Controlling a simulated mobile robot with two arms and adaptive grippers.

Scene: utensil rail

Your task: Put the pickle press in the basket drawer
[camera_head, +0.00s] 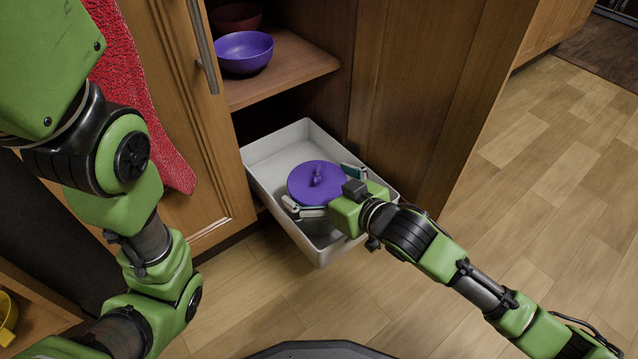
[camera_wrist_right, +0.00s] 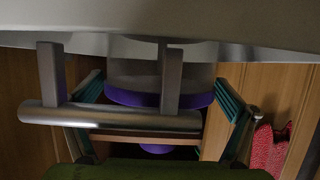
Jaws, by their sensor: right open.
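The pickle press shows in the head view as a round purple lid (camera_head: 313,184) with a small knob, upright within the outline of the pale basket drawer (camera_head: 262,150). In the right wrist view its purple rim and greyish body (camera_wrist_right: 150,75) show behind a metal handle, the lower part hidden by a pale wall. My right gripper (camera_head: 321,189) is open, its fingers on two sides of the press. In the right wrist view the gripper (camera_wrist_right: 160,88) has teal-padded fingers spread apart, with gaps to the press. My left arm shows at the left; its gripper is out of frame.
The drawer is pulled out below a cabinet shelf holding a purple bowl (camera_head: 243,51) and a dark red bowl (camera_head: 236,17). A cabinet door (camera_head: 185,110) with a red towel (camera_head: 130,85) stands at the left. Wooden floor (camera_head: 545,170) is clear at the right.

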